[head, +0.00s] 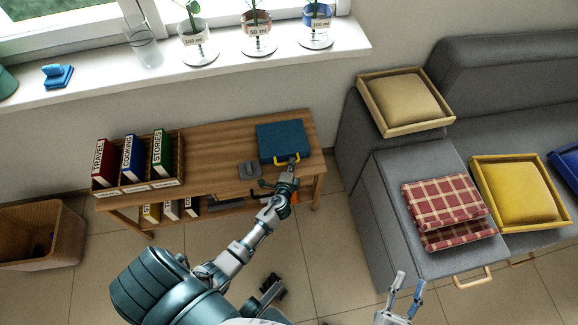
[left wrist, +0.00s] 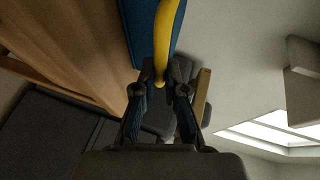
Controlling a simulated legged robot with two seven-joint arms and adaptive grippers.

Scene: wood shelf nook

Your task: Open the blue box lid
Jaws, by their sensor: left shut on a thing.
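The blue box (head: 281,138) lies flat on the right part of the wooden shelf top, and its lid looks closed. Its yellow handle (head: 280,160) is on the front edge, facing me. My left gripper (head: 293,161) is at the right part of this handle. In the left wrist view, the yellow handle (left wrist: 164,35) runs down between the fingers of my left gripper (left wrist: 160,88), which are shut on it. The blue side of the box (left wrist: 136,25) is behind it. My right gripper (head: 409,284) is open and empty, low in front of the sofa.
A grey object (head: 250,171) lies left of the box on the wooden shelf (head: 213,145). A rack of labelled binders (head: 130,156) stands at the left end. A grey sofa (head: 365,190) is to the right. A windowsill with potted plants (head: 258,40) is behind.

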